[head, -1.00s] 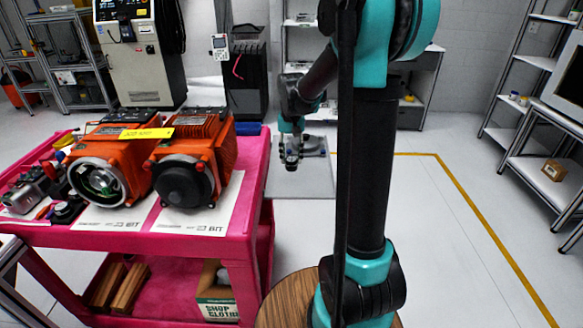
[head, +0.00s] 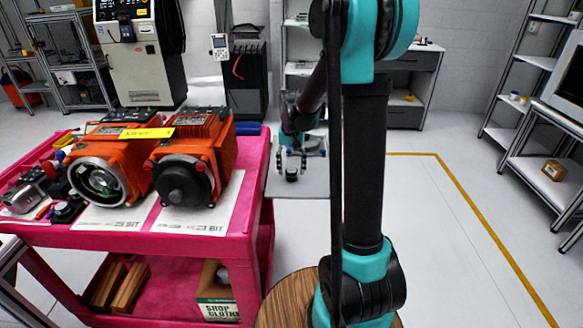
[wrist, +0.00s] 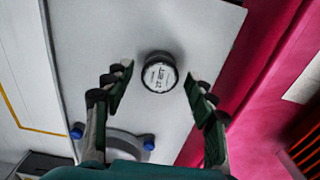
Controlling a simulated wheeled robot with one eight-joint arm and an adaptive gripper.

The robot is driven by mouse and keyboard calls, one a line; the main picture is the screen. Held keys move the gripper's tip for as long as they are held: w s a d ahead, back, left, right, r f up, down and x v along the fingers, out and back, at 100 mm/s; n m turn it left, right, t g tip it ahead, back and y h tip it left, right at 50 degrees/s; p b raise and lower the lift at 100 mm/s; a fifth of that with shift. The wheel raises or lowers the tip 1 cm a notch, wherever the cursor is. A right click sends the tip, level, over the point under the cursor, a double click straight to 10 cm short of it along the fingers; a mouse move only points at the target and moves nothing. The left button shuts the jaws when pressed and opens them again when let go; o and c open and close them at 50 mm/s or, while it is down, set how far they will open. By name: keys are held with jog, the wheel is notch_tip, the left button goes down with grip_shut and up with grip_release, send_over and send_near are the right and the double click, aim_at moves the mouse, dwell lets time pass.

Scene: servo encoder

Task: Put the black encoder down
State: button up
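The black encoder (head: 291,174) is a small round black piece on the grey plate (head: 312,180) beside the pink cart. In the wrist view the encoder (wrist: 160,74) shows its round white printed label, facing the camera. My gripper (head: 292,160) is just above it. In the wrist view the fingers of my gripper (wrist: 159,76) are spread, one on each side of the encoder, with a visible gap on both sides. The encoder appears to rest on the plate; its underside is hidden.
A grey fixture with blue knobs (wrist: 148,142) stands on the plate near my gripper. The pink cart (head: 257,190) is close on the left and carries two orange motors (head: 195,155) and a yellow label strip (head: 146,133).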

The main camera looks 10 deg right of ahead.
aim_at(292, 170)
notch_tip(292, 170, up, 12)
jog(key=s+d+f+n+t, duration=0.1)
jog(key=s+d+f+t, duration=0.1)
jog(key=s+f, duration=0.5)
jog(key=s+d+f+n+t, duration=0.1)
jog(key=s+f, duration=0.6)
jog(key=s, duration=0.9)
jog(key=shift+d+f+t, duration=0.2)
jog(key=shift+d+t, duration=0.35)
jog(key=shift+t, duration=0.05)
jog(key=shift+c, duration=0.6)
